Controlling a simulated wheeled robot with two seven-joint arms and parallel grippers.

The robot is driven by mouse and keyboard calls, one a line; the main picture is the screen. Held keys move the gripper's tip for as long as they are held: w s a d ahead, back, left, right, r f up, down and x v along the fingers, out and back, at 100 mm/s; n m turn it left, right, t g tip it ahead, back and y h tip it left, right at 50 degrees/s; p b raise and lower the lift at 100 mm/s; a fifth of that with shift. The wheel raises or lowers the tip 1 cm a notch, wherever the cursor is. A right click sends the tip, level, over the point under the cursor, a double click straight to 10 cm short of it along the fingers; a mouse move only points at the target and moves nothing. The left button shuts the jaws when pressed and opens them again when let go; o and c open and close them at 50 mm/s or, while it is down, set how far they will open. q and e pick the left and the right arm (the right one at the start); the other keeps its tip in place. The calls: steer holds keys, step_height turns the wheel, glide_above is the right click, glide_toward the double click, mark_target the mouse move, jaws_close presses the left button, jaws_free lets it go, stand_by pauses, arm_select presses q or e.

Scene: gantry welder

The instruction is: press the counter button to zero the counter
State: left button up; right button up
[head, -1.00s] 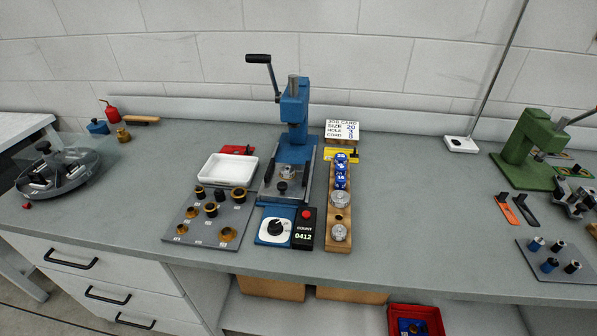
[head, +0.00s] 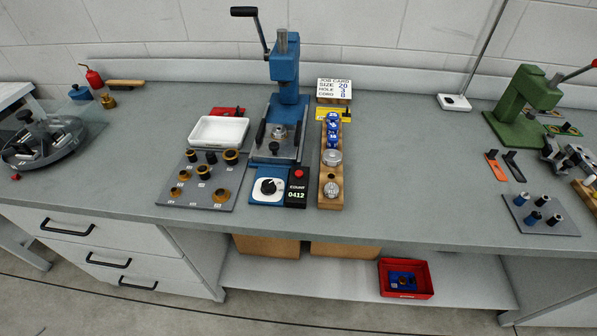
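The counter (head: 296,192) is a small black box at the front of the blue press, labelled COUNT, with a display reading 0412. Its red counter button (head: 298,174) is on top, toward the back of the box. Neither of my grippers shows in the head view.
A wooden rack (head: 328,200) with blue spools and metal discs lies close right of the counter. A grey plate of bushings (head: 215,196) and a white tray (head: 219,131) are to the left.

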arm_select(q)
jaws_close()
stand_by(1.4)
